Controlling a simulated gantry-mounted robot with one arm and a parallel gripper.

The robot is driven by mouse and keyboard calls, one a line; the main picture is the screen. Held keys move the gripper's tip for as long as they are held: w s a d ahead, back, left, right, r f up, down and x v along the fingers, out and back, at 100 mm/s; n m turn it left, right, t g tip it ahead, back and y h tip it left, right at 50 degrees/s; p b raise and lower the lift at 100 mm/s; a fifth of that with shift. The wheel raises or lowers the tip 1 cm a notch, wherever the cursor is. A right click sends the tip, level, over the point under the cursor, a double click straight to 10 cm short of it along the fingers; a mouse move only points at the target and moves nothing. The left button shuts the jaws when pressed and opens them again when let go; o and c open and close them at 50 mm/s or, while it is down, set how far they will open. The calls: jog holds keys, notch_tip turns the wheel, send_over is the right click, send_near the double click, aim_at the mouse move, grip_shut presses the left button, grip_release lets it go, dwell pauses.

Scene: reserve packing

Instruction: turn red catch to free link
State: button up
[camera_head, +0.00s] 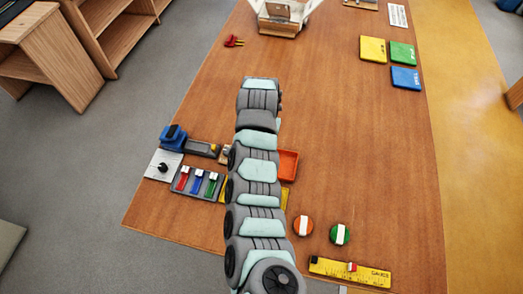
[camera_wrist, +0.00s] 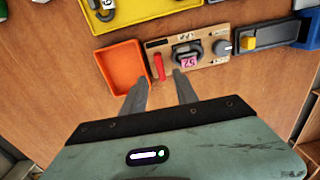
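The red catch (camera_wrist: 159,67) is a small upright red bar on a wooden board (camera_wrist: 205,61) in the wrist view. To its right a dark link (camera_wrist: 184,49) sits on the board, with a pink tag (camera_wrist: 188,62) marked with dark figures. My gripper (camera_wrist: 161,80) is open, its two fingers apart and pointing toward the board. In the picture the catch lies just beyond the fingertips, between their lines; I cannot tell whether they touch the board. In the head view my arm hides the catch and link.
An orange tray (camera_wrist: 122,66) lies left of the board and a yellow tray (camera_wrist: 150,14) beyond it. A grey knob (camera_wrist: 222,47) is on the board's right. A blue block (camera_head: 173,136) and a rack of coloured pieces (camera_head: 197,183) stand left of my arm. The table's right side has free room.

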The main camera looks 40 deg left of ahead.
jog(key=shift+r, duration=1.55)
